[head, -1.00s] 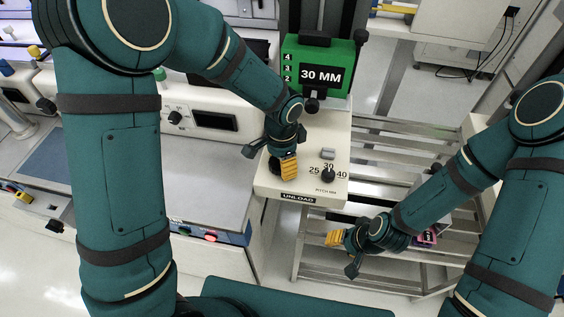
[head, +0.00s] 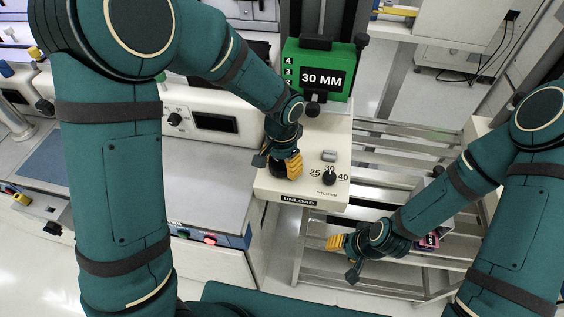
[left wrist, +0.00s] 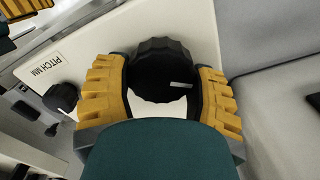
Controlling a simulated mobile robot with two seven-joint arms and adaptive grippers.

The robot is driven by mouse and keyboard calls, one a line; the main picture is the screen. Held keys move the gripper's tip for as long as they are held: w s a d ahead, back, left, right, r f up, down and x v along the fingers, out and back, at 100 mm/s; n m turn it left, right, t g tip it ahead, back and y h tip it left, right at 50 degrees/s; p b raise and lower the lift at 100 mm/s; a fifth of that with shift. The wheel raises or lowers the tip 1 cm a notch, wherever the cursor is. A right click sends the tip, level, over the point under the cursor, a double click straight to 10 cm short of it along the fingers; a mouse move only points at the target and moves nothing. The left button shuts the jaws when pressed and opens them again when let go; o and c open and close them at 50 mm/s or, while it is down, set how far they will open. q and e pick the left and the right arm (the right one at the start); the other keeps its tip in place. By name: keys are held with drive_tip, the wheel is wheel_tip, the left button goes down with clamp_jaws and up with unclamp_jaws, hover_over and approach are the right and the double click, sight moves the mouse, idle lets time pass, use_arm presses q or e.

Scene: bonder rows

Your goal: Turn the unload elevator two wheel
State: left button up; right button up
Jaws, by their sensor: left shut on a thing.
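The unload elevator two wheel is a black, ridged knob (left wrist: 160,62) with a small white mark, seen in the left wrist view. It sits on the cream unload panel (head: 312,188). My left gripper (left wrist: 165,95) has a yellow-padded finger on each side of the wheel and is shut on it. In the head view my left gripper (head: 283,163) points down at the panel's left part and hides the wheel. My right gripper (head: 345,254) hangs over the metal rails at lower right, away from the panel; its finger gap is unclear.
A small black pitch knob (head: 329,178) marked 25, 30, 40 stands right of my left gripper; it also shows in the left wrist view (left wrist: 60,97). A green box (head: 318,68) reading 30 MM stands behind. A pink-labelled item (head: 429,241) is by my right forearm.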

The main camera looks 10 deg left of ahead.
sight(282, 163)
use_arm(q)
drive_tip(key=shift+w+r, duration=0.1)
drive_tip(key=shift+r, duration=0.05)
drive_tip(key=o, duration=1.2)
wheel_tip(282, 163, up, 12)
drive_tip(key=shift+f, duration=0.1)
